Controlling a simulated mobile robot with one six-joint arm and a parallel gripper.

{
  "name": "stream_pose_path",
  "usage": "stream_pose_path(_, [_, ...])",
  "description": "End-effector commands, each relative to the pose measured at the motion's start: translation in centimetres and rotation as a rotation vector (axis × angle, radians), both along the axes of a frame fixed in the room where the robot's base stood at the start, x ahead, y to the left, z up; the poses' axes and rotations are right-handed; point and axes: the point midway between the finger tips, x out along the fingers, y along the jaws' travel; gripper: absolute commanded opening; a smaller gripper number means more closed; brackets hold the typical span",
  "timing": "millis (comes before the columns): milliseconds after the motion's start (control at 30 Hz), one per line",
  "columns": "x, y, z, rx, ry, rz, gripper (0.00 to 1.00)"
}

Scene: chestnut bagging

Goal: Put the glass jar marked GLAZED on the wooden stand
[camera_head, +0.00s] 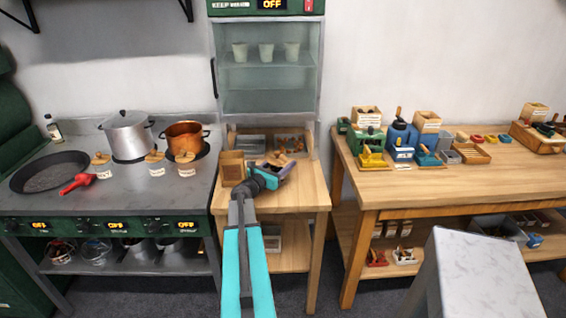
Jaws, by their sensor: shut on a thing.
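Three small jars with wooden lids and white labels stand along the stove top: a left jar (102,167), a middle jar (155,166) and a right jar (186,166). Their labels are too small to read, so I cannot tell which is marked GLAZED. My gripper (279,168) is over the small wooden table (290,199), near its back. It is shut on a small brown-topped thing (277,158), mostly hidden by the jaws. I cannot tell whether this is a jar. I cannot single out the wooden stand for certain.
An upright brown box (232,168) stands just left of my gripper. A glass-fronted cabinet (266,75) with cups rises behind. Left, the stove holds a steel pot (127,135), copper pot (184,137), pan (49,172) and red scoop (78,184). A cluttered wooden workbench (385,187) stands right.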

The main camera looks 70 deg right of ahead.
Motion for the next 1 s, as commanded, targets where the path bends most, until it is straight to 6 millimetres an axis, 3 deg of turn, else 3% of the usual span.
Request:
stream_pose_path(567, [0.01,0.03,-0.99,-0.002,0.002,0.0,0.22])
stream_pose_path(600, [0.01,0.03,-0.98,0.0,0.0,0.0,0.6])
stream_pose_path(667, [0.02,0.03,-0.96,0.0,0.0,0.0,0.7])
stream_pose_path(700, [0.02,0.03,-0.96,0.0,0.0,0.0,0.74])
stream_pose_path(1000, [0.02,0.02,-0.91,0.0,0.0,0.0,0.74])
